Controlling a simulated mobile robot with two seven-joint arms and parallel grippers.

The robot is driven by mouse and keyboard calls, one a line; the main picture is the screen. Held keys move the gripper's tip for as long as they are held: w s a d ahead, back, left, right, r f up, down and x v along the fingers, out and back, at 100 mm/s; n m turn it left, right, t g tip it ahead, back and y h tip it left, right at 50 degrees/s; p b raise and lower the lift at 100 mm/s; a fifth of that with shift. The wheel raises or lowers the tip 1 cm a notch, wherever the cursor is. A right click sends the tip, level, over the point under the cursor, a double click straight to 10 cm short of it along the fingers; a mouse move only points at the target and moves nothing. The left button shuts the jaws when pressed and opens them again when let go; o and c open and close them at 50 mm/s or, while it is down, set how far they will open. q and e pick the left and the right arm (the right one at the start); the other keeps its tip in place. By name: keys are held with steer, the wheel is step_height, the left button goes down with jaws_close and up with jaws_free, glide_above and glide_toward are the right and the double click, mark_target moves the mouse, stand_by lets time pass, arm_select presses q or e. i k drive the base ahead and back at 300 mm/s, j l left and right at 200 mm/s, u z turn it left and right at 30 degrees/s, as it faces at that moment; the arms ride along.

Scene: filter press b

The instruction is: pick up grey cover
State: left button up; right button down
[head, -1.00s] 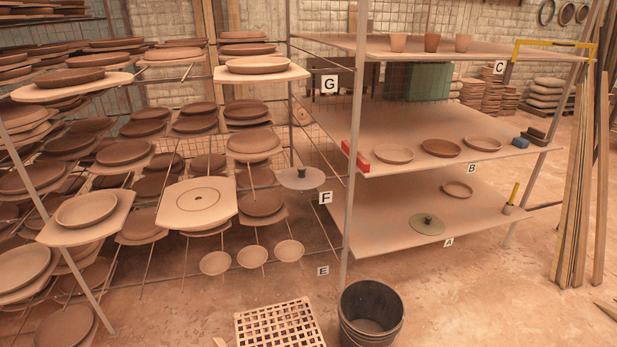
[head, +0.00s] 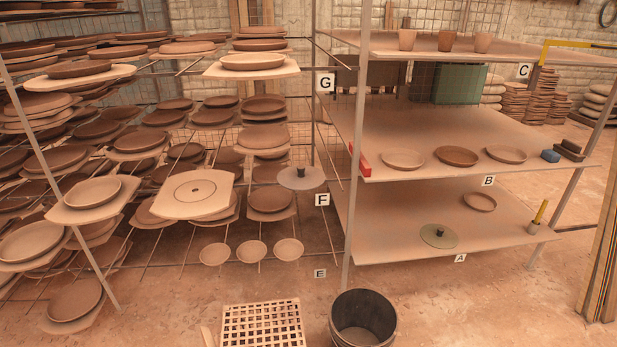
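A flat grey round cover (head: 301,178) with a dark knob on top sits by the label F, at the right end of the left rack, just left of the shelf post. A second round cover (head: 439,236), more greenish grey with a dark knob, lies flat on the lowest board (head: 390,225) of the right shelf, near label A. Neither of my grippers is in view.
The left rack holds many brown plates and a large pale plate (head: 195,193). Three small bowls (head: 251,252) sit near label E. A black bucket (head: 340,338) and a slatted crate (head: 232,328) stand on the floor in front. Shelf posts (head: 355,190) rise beside the grey cover.

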mark_target(297, 177)
steer(key=l+u, duration=0.25)
steer(key=l, duration=1.6)
steer(key=i+l, duration=0.1)
steer(key=l, duration=0.2)
steer(key=i+l, duration=0.1)
steer(key=l, duration=0.2)
steer(key=i+l+u, duration=0.1)
steer(key=l, duration=0.2)
steer(key=i+l, duration=0.15)
steer(key=l, duration=0.15)
steer(key=i+l+u, duration=0.1)
steer(key=l, duration=0.15)
steer(key=i+l, duration=0.15)
steer(key=l, duration=0.15)
steer(key=i+l+u, duration=0.15)
steer(key=i+l, duration=0.8)
steer(key=l, duration=0.1)
